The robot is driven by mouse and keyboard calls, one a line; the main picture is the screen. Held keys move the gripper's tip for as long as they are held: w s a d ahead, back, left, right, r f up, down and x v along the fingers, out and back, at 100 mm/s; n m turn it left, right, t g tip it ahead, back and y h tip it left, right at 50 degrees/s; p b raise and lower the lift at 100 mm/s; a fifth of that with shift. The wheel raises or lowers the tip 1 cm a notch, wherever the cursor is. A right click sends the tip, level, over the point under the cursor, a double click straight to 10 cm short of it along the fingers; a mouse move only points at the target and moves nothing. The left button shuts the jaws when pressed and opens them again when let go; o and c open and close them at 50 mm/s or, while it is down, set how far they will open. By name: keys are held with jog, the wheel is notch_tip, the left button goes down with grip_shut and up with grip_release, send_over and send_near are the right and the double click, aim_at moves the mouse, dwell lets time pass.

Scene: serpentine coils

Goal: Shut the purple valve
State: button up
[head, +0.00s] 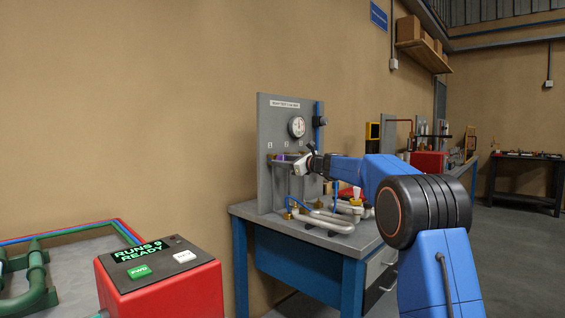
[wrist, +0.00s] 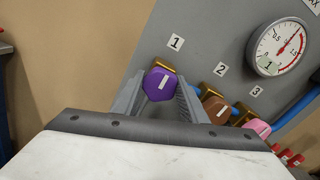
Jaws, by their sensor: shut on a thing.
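The purple valve (wrist: 158,84) is a purple knob with a white mark, under the label 1 on a grey panel (head: 271,130). In the head view only a bit of purple (head: 280,157) shows beside my gripper (head: 302,163). In the wrist view the two fingers of my gripper (wrist: 158,97) stand on either side of the purple knob and are shut on it. The white mark on the knob is tilted. The rear of the knob and its stem are mostly hidden.
A brown knob (wrist: 216,109) and a pink knob (wrist: 258,128) sit close to the right, under labels 2 and 3. A gauge (head: 297,127) is above right. Curved pipes (head: 325,222) lie on the bench (head: 300,245). A red control box (head: 160,280) stands at the front left.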

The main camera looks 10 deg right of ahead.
jog(key=shift+f, duration=0.15)
dwell(0.4)
jog(key=o, duration=1.1)
jog(key=shift+d, duration=0.1)
jog(key=shift+c, duration=0.2)
jog(key=v, duration=1.7)
jog(key=shift+s, duration=0.15)
jog(key=shift+d, duration=0.1)
